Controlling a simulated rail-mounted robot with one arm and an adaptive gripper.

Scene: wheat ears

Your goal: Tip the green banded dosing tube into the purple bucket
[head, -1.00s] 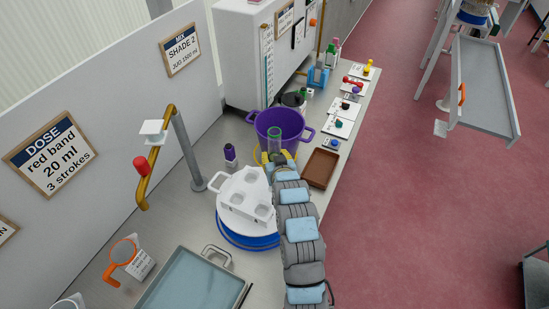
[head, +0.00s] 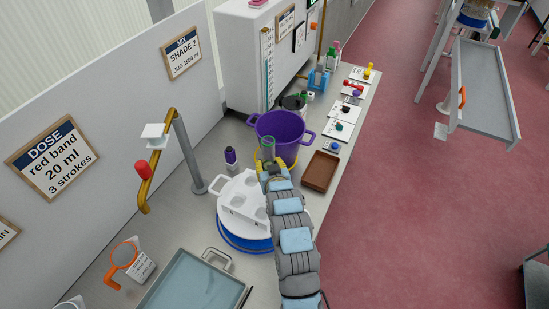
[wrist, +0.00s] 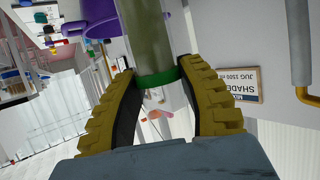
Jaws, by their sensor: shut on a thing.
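The green banded dosing tube (head: 267,147) is a clear, greenish tube. In the wrist view the tube (wrist: 147,40) has a green band near my fingers and runs up out of the picture. My gripper (wrist: 155,95) has yellow ribbed fingers on either side of the tube, shut on it near the band. In the head view my gripper (head: 264,164) is at the near left side of the purple bucket (head: 286,139), with the tube close to the rim. The bucket (wrist: 91,27) also shows at the upper left of the wrist view.
A white rack (head: 242,200) sits on a round turntable in front of the bucket. A brown tray (head: 320,170) lies to the bucket's right. A purple-capped bottle (head: 231,157) stands left of it. A yellow bent pipe (head: 152,170) rises at the left.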

